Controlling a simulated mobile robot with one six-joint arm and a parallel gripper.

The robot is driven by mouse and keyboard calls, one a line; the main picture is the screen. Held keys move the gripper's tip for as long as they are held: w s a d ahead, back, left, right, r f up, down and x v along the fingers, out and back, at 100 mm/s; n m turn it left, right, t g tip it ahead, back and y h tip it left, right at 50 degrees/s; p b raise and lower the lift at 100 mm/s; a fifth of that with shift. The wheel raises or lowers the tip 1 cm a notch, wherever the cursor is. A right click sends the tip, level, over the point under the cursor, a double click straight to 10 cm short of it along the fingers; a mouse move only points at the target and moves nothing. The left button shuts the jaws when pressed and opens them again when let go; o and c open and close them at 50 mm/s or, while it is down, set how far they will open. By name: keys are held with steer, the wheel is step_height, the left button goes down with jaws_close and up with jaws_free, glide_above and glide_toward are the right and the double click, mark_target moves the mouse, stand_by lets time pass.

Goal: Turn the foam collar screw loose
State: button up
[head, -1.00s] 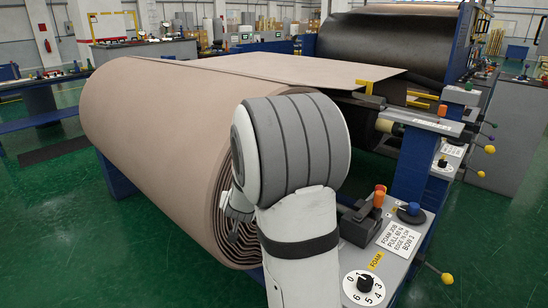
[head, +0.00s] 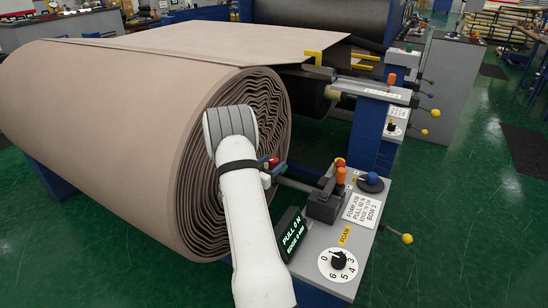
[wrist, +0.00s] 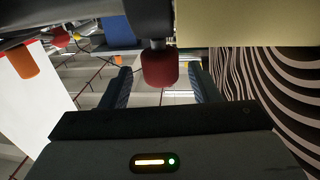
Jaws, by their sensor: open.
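The foam roll (head: 130,130) is a large tan roll with its spiral end facing me. A dark shaft (head: 298,184) runs from its end to a bearing block on the foam stand. A red knob, which looks like the collar screw (head: 273,161), shows beside my wrist in the head view. In the wrist view the red knob (wrist: 160,68) hangs from a dark round part, between my two blue fingers. My gripper (wrist: 162,88) is open, with a gap on both sides of the knob. In the head view my arm hides most of the gripper and collar.
The foam stand has a block with an orange handle (head: 341,176), a blue knob (head: 371,181), a numbered dial (head: 338,261) and a small display reading PULL 0 N (head: 291,236). A yellow ball lever (head: 407,239) sticks out right.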

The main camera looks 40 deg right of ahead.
mark_target(276, 159)
steer(key=shift+w+d+p, duration=0.15)
steer(key=shift+w+d, duration=0.05)
steer(key=shift+d, duration=0.75)
steer(key=shift+w+d+p, duration=0.15)
steer(key=shift+w+d, duration=0.05)
steer(key=shift+d, duration=0.75)
steer(key=c, duration=1)
steer(key=shift+f+n+t+b, duration=0.15)
steer(key=shift+n+t+b, duration=0.25)
steer(key=shift+t+b, duration=0.25)
steer(key=shift+w+n+t+y+b, duration=0.1)
steer(key=shift+n+t+y+b, duration=0.25)
steer(key=shift+t+b, duration=0.25)
steer(key=shift+a, duration=0.1)
